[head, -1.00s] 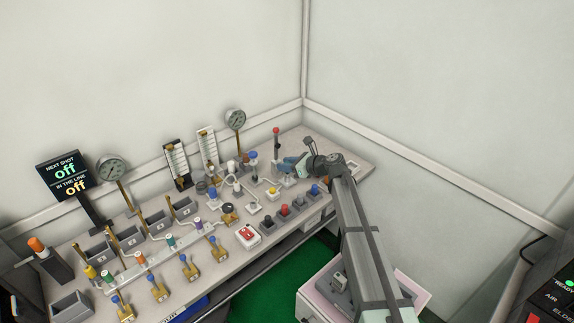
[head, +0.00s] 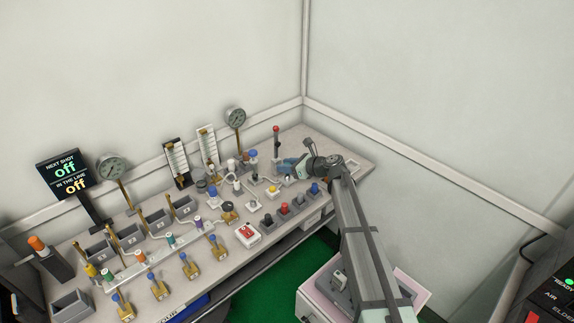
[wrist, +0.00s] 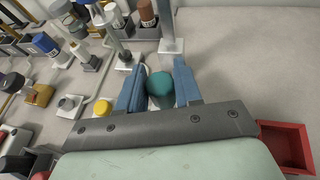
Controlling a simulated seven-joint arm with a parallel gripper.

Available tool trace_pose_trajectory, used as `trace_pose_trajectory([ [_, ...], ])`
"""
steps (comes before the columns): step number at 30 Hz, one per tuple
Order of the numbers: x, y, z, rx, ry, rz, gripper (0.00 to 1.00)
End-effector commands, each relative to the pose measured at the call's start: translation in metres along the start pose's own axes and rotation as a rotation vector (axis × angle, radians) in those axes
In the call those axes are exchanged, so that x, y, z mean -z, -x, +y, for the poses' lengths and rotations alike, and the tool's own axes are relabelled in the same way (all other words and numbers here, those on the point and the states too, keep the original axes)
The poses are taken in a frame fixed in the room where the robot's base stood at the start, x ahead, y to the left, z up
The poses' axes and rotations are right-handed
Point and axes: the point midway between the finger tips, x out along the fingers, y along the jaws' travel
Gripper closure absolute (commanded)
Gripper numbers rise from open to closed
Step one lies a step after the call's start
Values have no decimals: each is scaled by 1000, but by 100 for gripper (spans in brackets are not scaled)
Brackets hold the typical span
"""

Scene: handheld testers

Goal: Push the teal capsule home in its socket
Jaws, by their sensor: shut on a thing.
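The teal capsule (wrist: 160,88) shows in the wrist view as a short upright cylinder with a round top, between the two blue fingers of my gripper (wrist: 159,84). My gripper is shut on it. In the head view my gripper (head: 285,167) is at the right end of the bench, low over its top, and it hides the capsule there. The socket is hidden under the capsule and fingers, so I cannot tell how deep the capsule sits.
A grey post on a pale square base (wrist: 171,46) stands just beyond the fingertips. A yellow button (wrist: 102,107) is left of the fingers. A red open tray (wrist: 288,146) is at the right. Bare bench lies to the upper right.

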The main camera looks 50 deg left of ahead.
Motion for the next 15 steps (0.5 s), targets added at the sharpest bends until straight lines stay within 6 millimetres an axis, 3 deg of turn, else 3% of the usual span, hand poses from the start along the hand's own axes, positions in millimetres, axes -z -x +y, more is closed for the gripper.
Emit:
trace_pose_trajectory([
  [15, 8, -4, 0, 0, 0, 0, 95],
])
